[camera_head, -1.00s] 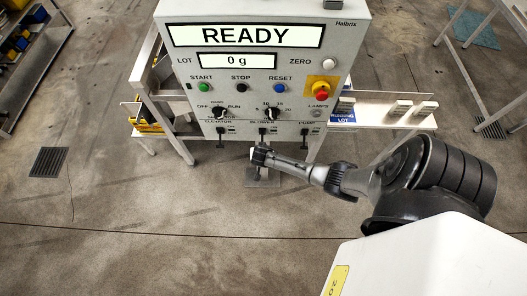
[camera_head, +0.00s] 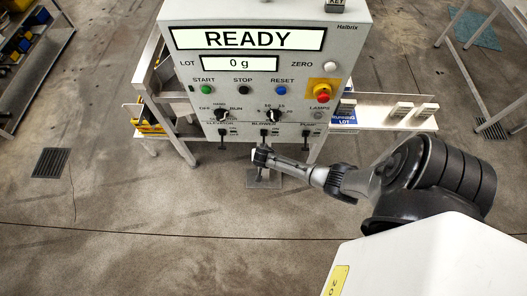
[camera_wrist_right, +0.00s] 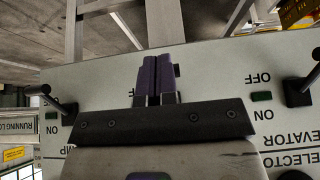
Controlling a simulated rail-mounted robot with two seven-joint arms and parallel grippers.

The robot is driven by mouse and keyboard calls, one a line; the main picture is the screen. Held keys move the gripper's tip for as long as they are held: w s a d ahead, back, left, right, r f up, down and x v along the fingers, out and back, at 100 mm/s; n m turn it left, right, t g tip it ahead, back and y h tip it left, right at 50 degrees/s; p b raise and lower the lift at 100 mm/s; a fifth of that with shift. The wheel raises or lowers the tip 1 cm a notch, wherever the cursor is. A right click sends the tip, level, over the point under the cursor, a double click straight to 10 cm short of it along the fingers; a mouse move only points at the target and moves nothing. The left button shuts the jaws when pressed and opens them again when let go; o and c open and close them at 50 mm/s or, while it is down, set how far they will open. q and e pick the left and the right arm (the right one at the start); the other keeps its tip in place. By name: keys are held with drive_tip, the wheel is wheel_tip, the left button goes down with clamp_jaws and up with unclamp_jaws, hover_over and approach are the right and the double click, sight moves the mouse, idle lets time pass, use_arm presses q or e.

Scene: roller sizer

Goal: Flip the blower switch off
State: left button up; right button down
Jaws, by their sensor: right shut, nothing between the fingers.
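The blower switch (camera_head: 264,133) is a small dark lever on the lower edge of the grey control panel (camera_head: 294,89), below the BLOWER label. My right gripper (camera_head: 261,157) is shut and empty, just below and in front of it in the head view. In the right wrist view the closed fingers (camera_wrist_right: 154,78) point at the panel's lower part and hide the blower switch, so I cannot tell its position or whether they touch it. My left gripper is not in view.
The elevator switch (camera_head: 222,137) and pump switch (camera_head: 305,136) flank the blower switch; they also show in the right wrist view, elevator (camera_wrist_right: 300,92) right and pump (camera_wrist_right: 58,103) left. Dials, buttons and a red emergency stop (camera_head: 323,97) sit above. The floor in front is open.

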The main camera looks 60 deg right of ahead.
drive_tip(key=s+a+r+p, duration=0.1)
drive_tip(key=s+a+r, duration=0.1)
drive_tip(key=a, duration=0.3)
drive_tip(key=s+a+r+p, duration=0.1)
drive_tip(key=s+a+r, duration=0.2)
drive_tip(key=a, duration=0.3)
drive_tip(key=shift+s+a, duration=0.3)
drive_tip(key=shift+s, duration=0.2)
